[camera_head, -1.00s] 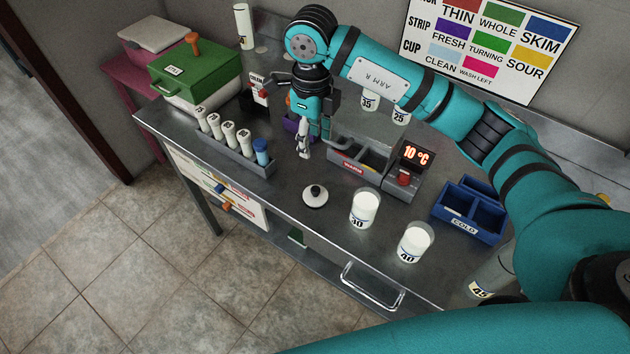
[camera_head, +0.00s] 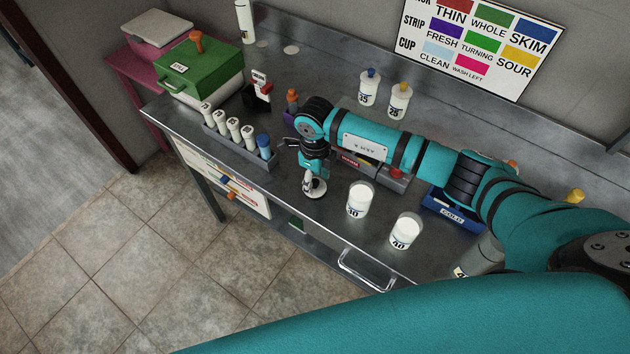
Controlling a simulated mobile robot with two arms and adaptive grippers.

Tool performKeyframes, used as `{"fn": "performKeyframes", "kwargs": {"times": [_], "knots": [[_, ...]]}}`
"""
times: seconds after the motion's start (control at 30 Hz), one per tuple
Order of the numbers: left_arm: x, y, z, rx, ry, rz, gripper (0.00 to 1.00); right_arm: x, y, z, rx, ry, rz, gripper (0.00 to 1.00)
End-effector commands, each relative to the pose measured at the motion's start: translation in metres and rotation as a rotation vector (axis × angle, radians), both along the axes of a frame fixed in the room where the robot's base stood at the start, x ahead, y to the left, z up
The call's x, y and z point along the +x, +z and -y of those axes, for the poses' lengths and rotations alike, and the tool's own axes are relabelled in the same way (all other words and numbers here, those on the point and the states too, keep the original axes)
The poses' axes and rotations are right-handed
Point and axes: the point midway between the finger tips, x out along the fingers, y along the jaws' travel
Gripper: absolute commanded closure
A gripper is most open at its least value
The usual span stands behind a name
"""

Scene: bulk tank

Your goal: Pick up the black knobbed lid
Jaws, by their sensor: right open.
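The black knobbed lid (camera_head: 319,193) lies on the steel bench near its front edge. It is a small pale disc, and its black knob is now mostly hidden behind my right gripper (camera_head: 308,188). The right gripper points down at the lid with its jaws open, with the fingertips at or just over the knob. I cannot tell whether they touch it. My left gripper is not in view.
Jar 30 (camera_head: 359,201) and jar 40 (camera_head: 404,231) stand right of the lid. A rack of tubes (camera_head: 228,140) is to the left. The blue cold box (camera_head: 452,213) sits behind jar 40. The bench front edge is close to the lid.

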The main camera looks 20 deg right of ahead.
Motion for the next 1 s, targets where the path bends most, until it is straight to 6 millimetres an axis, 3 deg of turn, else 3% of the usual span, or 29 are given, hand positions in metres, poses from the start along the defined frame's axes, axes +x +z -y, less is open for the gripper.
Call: {"fn": "performKeyframes", "kwargs": {"times": [0.13, 0.33, 0.7, 1.0], "knots": [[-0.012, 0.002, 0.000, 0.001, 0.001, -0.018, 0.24, -0.001, -0.010, 0.000, 0.000, 0.002, 0.000, 0.52], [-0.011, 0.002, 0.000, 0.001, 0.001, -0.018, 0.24, 0.000, -0.011, 0.000, 0.000, 0.002, 0.001, 0.52], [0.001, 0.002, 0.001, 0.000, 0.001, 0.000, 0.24, 0.000, -0.010, 0.000, -0.001, 0.001, 0.001, 1.00], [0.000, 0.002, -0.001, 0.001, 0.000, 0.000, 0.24, 0.000, -0.009, 0.000, 0.000, 0.001, 0.001, 1.00]]}}
